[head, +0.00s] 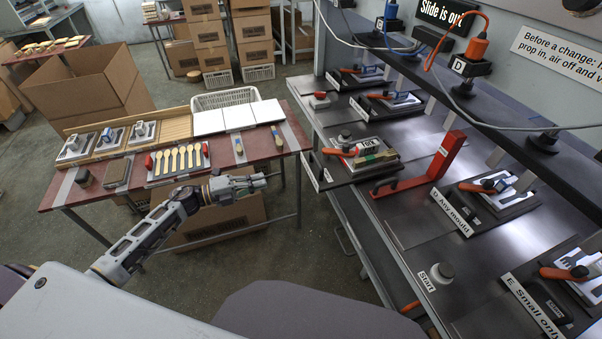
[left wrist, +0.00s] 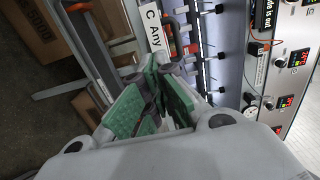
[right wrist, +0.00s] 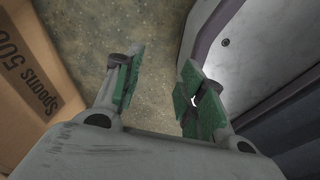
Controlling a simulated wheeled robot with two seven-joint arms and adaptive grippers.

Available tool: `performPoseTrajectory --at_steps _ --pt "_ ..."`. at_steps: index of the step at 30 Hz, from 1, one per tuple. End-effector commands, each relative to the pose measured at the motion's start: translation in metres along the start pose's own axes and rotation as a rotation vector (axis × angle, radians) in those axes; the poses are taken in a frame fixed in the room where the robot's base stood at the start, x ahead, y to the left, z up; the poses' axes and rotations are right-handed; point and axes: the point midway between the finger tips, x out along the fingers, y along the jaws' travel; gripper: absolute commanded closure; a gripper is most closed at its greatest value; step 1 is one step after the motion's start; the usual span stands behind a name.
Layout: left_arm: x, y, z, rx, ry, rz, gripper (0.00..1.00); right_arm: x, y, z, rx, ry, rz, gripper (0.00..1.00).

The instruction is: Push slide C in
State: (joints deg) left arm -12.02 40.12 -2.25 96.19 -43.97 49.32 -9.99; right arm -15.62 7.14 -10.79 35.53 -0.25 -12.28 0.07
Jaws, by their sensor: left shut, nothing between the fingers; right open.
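Slide C (head: 345,178) stands pulled out past the left edge of the press table in the head view.
A red bracket (head: 437,168) stands on the press table right of slide C. Slides D (head: 497,200) and E (head: 560,290) sit nearer, with a Start button (head: 440,272). A red side table (head: 105,192) with spoons stands left. Cartons (head: 225,217) are beneath it.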

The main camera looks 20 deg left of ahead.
Motion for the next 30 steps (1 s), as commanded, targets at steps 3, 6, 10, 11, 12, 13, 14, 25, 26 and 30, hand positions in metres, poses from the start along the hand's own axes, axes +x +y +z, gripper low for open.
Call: performPoseTrajectory --at_steps 3,6,10,11,12,13,14,25,26,30 --pt "0.0 -0.001 -0.006 0.014 0.028 -0.006 1.0 0.0 -0.002 0.001 0.001 -0.001 -0.002 0.6" --pt "0.0 -0.001 -0.006 0.022 0.027 -0.006 1.0 0.0 -0.003 0.004 0.001 -0.004 -0.004 0.6" --pt "0.0 -0.001 -0.006 0.022 0.026 -0.006 1.0 -0.001 -0.005 0.01 0.0 -0.011 -0.005 0.6" --pt "0.0 -0.001 -0.006 0.022 0.026 -0.006 1.0 -0.001 -0.005 0.011 0.0 -0.013 -0.005 0.6" --pt "0.0 -0.001 -0.006 0.021 0.025 -0.006 1.0 -0.001 -0.005 0.013 0.0 -0.015 -0.005 0.6" --pt "0.0 -0.001 -0.006 0.021 0.025 -0.006 1.0 -0.001 -0.005 0.014 0.0 -0.016 -0.006 0.6" --pt "0.0 -0.001 -0.005 0.021 0.025 -0.006 1.0 -0.001 -0.006 0.015 0.0 -0.017 -0.006 0.6" --pt "0.015 -0.002 -0.005 0.021 0.024 -0.008 1.0 -0.003 -0.006 0.018 -0.001 -0.02 -0.006 0.6" --pt "0.018 -0.002 -0.006 0.02 0.024 -0.008 1.0 -0.004 -0.005 0.017 -0.001 -0.02 -0.006 0.6" --pt "0.031 -0.003 -0.006 0.021 0.024 -0.008 1.0 -0.005 -0.004 0.012 0.0 -0.015 -0.005 0.6"
